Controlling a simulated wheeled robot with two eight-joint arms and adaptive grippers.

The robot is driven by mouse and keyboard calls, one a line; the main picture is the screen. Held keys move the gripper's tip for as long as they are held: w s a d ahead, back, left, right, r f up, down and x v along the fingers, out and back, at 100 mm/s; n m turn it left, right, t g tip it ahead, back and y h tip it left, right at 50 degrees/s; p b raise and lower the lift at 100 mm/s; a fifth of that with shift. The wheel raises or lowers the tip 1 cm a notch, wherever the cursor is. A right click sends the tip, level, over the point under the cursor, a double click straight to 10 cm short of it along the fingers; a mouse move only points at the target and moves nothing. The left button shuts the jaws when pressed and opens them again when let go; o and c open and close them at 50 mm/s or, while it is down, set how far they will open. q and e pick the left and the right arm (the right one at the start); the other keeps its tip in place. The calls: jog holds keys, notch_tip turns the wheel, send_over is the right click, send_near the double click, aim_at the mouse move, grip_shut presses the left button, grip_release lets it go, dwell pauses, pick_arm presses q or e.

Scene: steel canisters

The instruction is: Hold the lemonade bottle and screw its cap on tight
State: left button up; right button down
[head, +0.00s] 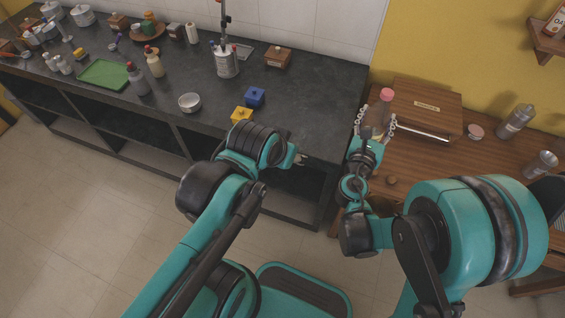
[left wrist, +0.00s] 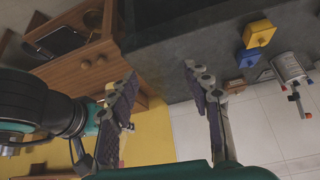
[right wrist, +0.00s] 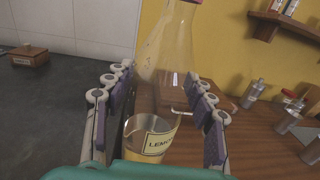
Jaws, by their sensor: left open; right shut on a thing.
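The lemonade bottle (head: 376,119) is clear, with a pink cap (head: 387,95) at its top. My right gripper (head: 375,124) is shut on the bottle, one finger on each side. In the right wrist view the bottle (right wrist: 168,58) stands between the fingers, its cream label (right wrist: 153,143) partly readable; only the cap's lower edge shows at the top. I cannot tell how tightly the cap sits. My left gripper (head: 299,159) is open and empty, left of the bottle and apart from it. In the left wrist view its fingers (left wrist: 160,78) are spread with nothing between.
A wooden box (head: 425,103) stands on the brown wooden table (head: 440,168) behind the bottle. A small pinkish disc (head: 475,131) and steel canisters (head: 517,121) are to the right. The dark counter (head: 310,105) at left bears blue (head: 254,96) and yellow (head: 242,114) boxes.

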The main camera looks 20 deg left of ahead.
pick_arm(q)
jog(key=f, duration=0.1)
jog(key=s+f, duration=0.2)
jog(key=shift+a+n, duration=0.25)
jog(key=shift+n, duration=0.05)
pick_arm(e)
jog(key=w+d, duration=0.2)
jog(key=d, duration=0.7)
jog(key=w+d, duration=0.2)
jog(key=d, duration=0.6)
jog(key=shift+w+d, duration=0.35)
jog(key=shift+d, duration=0.05)
pick_arm(q)
jog(key=shift+c, duration=0.2)
